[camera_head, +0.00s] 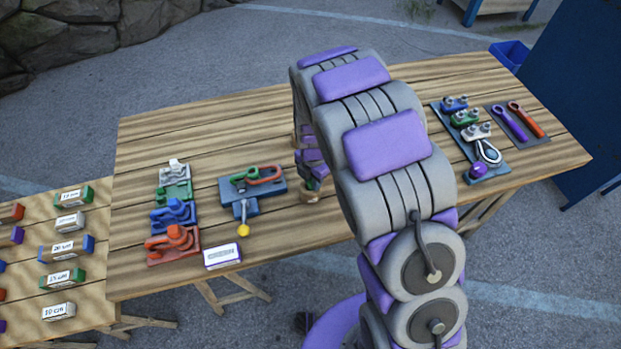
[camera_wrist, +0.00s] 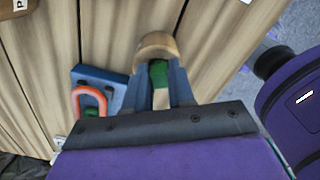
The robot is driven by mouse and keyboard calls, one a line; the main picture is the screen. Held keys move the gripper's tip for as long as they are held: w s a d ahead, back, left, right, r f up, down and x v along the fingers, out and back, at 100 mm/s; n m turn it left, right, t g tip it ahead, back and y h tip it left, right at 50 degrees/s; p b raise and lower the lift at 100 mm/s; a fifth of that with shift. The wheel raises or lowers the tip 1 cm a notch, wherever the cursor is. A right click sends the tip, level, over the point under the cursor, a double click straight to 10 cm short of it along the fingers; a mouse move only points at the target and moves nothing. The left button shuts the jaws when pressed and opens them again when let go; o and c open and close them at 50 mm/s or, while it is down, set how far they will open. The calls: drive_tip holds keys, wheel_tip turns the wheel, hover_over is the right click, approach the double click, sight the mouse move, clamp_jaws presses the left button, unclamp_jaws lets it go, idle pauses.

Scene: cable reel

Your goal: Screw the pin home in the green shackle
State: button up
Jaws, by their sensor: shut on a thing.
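The green shackle (camera_head: 237,178) lies on a dark blue block (camera_head: 268,198) at the table's middle, beside a red-orange loop (camera_head: 265,174). The loop and block also show at the left of the wrist view (camera_wrist: 88,92). My gripper (camera_wrist: 159,88) is right of the block. Its fingers are shut on a small green piece (camera_wrist: 158,70), which looks like the pin, at a round wooden holder (camera_wrist: 155,47). Whether the piece still sits in the holder I cannot tell. My arm partly hides the gripper in the head view, where the holder (camera_head: 310,196) shows below it.
A lever with a yellow ball (camera_head: 244,230) projects from the block's front. White, green, blue and red fixtures (camera_head: 172,215) stand left, near a white label box (camera_head: 222,256). Clamps and a thimble (camera_head: 487,151) lie right, beside purple and orange tools (camera_head: 512,122).

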drive_tip(key=shift+s+d, duration=0.1)
clamp_jaws()
drive_tip(key=shift+d+r+p, duration=0.15)
drive_tip(key=shift+r+p, duration=0.25)
drive_tip(key=shift+r, duration=1.05)
drive_tip(key=shift+d+r+p, duration=0.15)
drive_tip(key=shift+r+p, duration=0.2)
drive_tip(key=shift+r, duration=1.1)
drive_tip(key=shift+a+r, duration=0.15)
drive_tip(key=shift+r, duration=0.05)
drive_tip(key=shift+a, duration=0.1)
drive_tip(key=shift+a, duration=0.25)
